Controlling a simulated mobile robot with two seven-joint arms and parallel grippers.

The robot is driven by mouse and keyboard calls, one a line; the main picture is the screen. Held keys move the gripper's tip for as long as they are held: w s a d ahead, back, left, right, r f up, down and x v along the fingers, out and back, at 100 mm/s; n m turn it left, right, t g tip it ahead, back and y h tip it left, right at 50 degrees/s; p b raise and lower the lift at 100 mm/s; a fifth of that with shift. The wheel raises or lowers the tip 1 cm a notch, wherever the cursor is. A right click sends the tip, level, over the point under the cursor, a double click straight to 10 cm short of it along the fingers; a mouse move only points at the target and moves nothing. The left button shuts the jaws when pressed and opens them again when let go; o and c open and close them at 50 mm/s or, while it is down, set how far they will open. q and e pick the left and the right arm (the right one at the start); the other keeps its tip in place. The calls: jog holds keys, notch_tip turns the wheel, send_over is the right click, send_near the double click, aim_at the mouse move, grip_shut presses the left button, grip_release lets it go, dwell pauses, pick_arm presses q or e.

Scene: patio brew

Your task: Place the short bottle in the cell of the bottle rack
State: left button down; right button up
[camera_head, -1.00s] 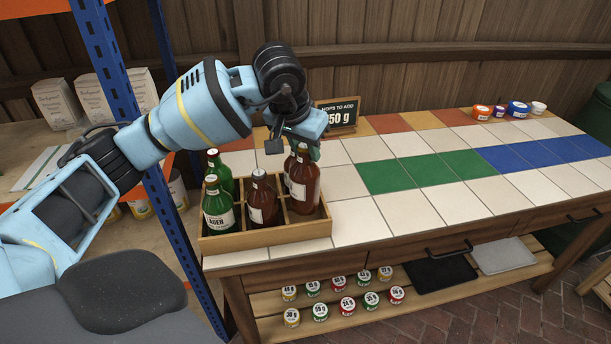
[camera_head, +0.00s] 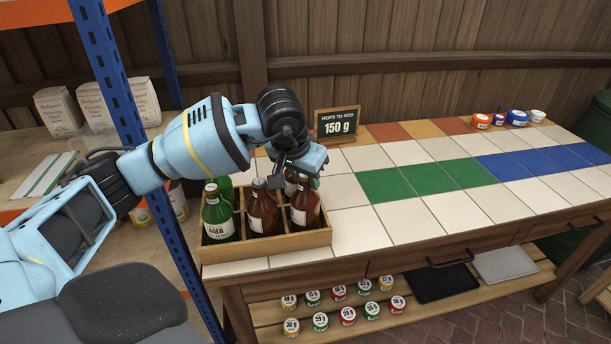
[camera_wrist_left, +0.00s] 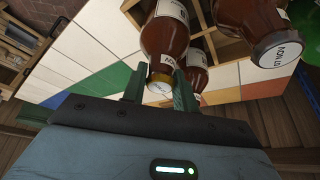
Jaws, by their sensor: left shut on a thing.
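My left gripper (camera_head: 304,174) is shut on the neck of a brown bottle (camera_head: 305,208), the likely short bottle, at the right front of the wooden bottle rack (camera_head: 265,250). The held bottle appears upright, with its lower part behind the rack's front wall; whether its base touches the floor cannot be seen. In the left wrist view, the two fingers (camera_wrist_left: 159,88) grip it just by its gold cap, and its brown body (camera_wrist_left: 164,38) extends away. Another brown bottle (camera_head: 263,212) stands in the front middle cell. My right gripper is not in view.
A green bottle (camera_head: 217,215) stands front left in the rack, with another green one behind. A further brown bottle (camera_head: 291,182) shows behind the held one. A sign (camera_head: 337,124) stands behind the rack.

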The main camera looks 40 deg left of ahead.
pick_arm(q)
jog(key=c, duration=1.1)
grip_release()
jog(key=shift+f, duration=0.1)
jog(key=v, duration=1.2)
jog(key=shift+p, duration=0.3)
